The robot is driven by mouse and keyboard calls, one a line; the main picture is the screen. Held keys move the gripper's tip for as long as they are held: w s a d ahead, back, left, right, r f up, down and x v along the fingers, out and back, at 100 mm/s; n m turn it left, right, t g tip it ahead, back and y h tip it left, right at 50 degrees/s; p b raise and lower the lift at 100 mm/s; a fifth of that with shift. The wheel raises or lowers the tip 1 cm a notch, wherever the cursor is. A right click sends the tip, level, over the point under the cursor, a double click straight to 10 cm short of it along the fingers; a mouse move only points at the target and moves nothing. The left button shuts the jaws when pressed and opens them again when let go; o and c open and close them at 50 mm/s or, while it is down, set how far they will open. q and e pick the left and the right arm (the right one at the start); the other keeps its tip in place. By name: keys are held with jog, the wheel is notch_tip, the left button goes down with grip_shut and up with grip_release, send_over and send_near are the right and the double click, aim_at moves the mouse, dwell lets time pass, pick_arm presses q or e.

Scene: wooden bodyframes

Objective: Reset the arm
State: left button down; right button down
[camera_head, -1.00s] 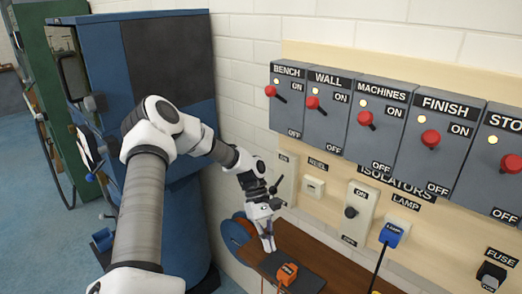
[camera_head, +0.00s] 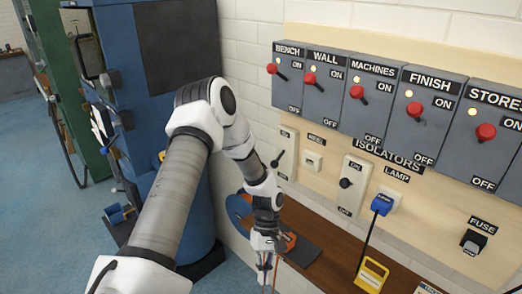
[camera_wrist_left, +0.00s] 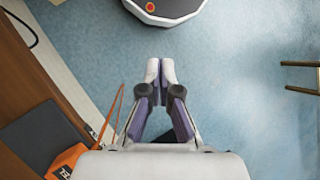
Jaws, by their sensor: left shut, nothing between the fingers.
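My left arm comes in from the left in the head view and bends down toward the shelf. My left gripper (camera_head: 265,272) is low in front of the shelf's edge, its fingers pointing down. In the left wrist view my left gripper (camera_wrist_left: 160,72) has its fingertips together, with nothing between them, above the blue floor (camera_wrist_left: 235,90). An orange block-like thing (camera_wrist_left: 68,160) sits on a dark mat at the lower left there. In the head view my arm partly covers it. My right gripper does not show.
A wooden shelf (camera_head: 330,274) runs under a wall panel with several red-knobbed isolator switches (camera_head: 357,92). A blue plug (camera_head: 382,204) with a black cable and a yellow tag (camera_head: 371,274) are to the right. A blue cabinet (camera_head: 180,45) stands behind my arm. Open floor lies left.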

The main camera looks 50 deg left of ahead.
pick_arm(q)
jog(key=shift+f, duration=0.1)
dwell(0.5)
jog(key=s+d+f+m+y, duration=0.2)
jog(key=s+d+f+m, duration=0.35)
jog(key=s, duration=0.35)
jog(key=s+d+f+m+y, duration=0.2)
jog(key=s+d+f+m, duration=0.2)
jog(key=s+d, duration=0.35)
jog(key=w+m+t, duration=0.2)
jog(key=w+t, duration=0.1)
jog(key=w+a+m+t, duration=0.1)
jog(key=w, duration=0.1)
jog(key=shift+f+t+y, duration=0.3)
jog(key=shift+t, duration=0.1)
